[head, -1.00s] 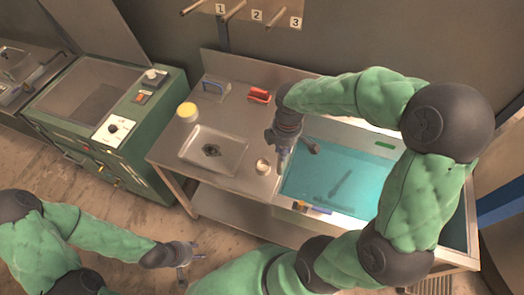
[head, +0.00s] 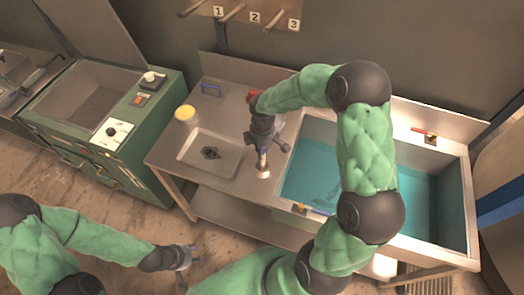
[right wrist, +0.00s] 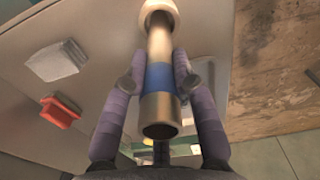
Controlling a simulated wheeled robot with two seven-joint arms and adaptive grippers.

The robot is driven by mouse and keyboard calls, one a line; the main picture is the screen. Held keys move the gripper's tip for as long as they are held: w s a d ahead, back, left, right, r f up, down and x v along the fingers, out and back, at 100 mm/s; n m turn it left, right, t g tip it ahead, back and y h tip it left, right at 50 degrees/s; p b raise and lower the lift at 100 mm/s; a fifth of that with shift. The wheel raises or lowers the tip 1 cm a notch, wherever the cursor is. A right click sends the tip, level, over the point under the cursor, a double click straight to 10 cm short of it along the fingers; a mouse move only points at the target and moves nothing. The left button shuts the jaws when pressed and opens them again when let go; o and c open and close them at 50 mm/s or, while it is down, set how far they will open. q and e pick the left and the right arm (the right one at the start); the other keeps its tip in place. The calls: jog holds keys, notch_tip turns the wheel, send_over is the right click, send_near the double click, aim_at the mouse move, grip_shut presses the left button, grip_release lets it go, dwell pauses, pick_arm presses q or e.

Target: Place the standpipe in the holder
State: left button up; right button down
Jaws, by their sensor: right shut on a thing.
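The standpipe is a brass-coloured tube with a blue band; it shows in the right wrist view (right wrist: 158,105) and as a short upright piece in the head view (head: 262,160). My right gripper (right wrist: 158,72) is shut on it around the blue band; it also shows in the head view (head: 265,146). My left gripper (head: 187,262) is open and empty over the floor, left of the bench.
The water tank (head: 460,200) adjoins the bench on the right. A green machine (head: 155,110) stands left.

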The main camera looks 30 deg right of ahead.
jog(key=shift+f, duration=0.6)
jog(key=c, duration=1)
grip_release()
jog(key=shift+f, duration=0.1)
notch_tip(320, 180, up, 12)
jog(key=shift+r+p, duration=0.25)
jog(key=shift+p, duration=0.05)
